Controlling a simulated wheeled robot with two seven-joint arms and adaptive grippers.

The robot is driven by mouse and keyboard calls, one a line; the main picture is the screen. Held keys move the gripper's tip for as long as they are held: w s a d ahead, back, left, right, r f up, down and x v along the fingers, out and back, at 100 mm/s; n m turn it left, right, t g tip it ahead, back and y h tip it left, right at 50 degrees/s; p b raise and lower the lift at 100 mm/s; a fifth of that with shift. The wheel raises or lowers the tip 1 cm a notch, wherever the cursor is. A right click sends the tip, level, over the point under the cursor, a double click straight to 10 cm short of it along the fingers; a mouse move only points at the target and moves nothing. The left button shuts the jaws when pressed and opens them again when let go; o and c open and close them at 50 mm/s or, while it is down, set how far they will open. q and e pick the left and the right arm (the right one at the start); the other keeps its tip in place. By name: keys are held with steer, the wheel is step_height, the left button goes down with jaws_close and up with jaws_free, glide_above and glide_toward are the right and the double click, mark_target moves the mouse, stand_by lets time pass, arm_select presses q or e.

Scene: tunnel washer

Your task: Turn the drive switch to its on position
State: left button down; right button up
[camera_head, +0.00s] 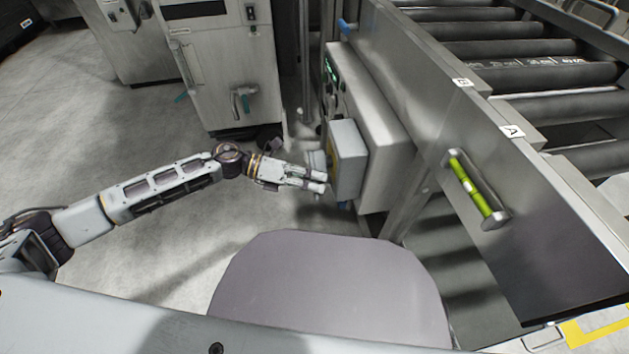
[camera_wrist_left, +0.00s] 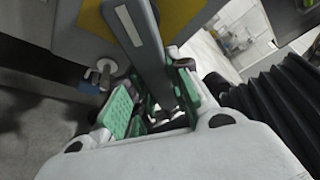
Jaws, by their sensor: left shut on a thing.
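The drive switch (camera_head: 317,160) is a grey handle on the side of a grey box (camera_head: 349,160) mounted on the conveyor's control cabinet. My left gripper (camera_head: 321,182) reaches it from the left in the head view. In the wrist view, the left gripper's green pads (camera_wrist_left: 155,98) are shut on the switch's long flat grey handle (camera_wrist_left: 143,38). A yellow plate (camera_wrist_left: 185,14) shows behind the handle. The gripper hides the handle's lower end, and the on and off marks cannot be read. My right gripper is not in view.
A grey cabinet (camera_head: 225,75) stands behind my left arm. The floor at left is clear.

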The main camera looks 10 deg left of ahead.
arm_select(q)
steer(key=c, duration=1.3)
jaws_free()
steer(key=shift+v, duration=6)
